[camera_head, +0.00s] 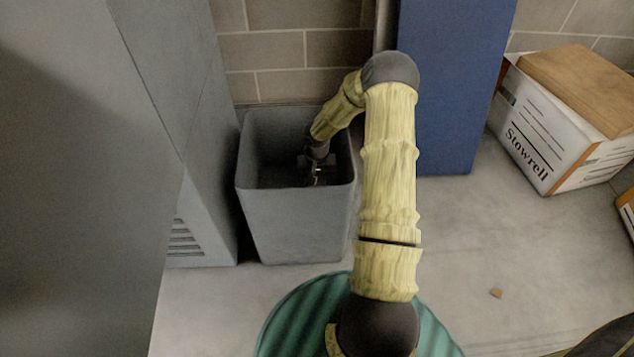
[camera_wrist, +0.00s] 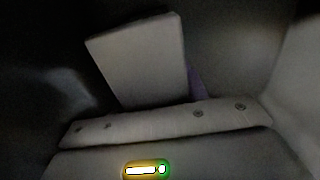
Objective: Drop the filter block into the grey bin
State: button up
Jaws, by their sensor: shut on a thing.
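The grey bin (camera_head: 297,225) stands upright on the floor, open at the top, between a grey cabinet and a blue panel. My arm reaches over its back right side, and my gripper (camera_head: 314,174) is down inside the bin's mouth, below the rim. The bin's inside is dark, and the head view does not show the block clearly.
The grey cabinet (camera_head: 205,150) stands close to the bin's left. The blue panel (camera_head: 450,95) stands to its right. A white Stowrell box (camera_head: 550,140) with a brown top sits further right.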

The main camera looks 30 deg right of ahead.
jog(key=shift+f+p, duration=0.55)
jog(key=o, duration=1.1)
jog(key=shift+o, duration=0.2)
jog(key=shift+r+b, duration=0.1)
jog(key=shift+b, duration=0.25)
jog(key=shift+r, duration=0.25)
notch_tip(320, 180, up, 12)
jog(key=p, duration=0.8)
jog(key=shift+r, duration=0.25)
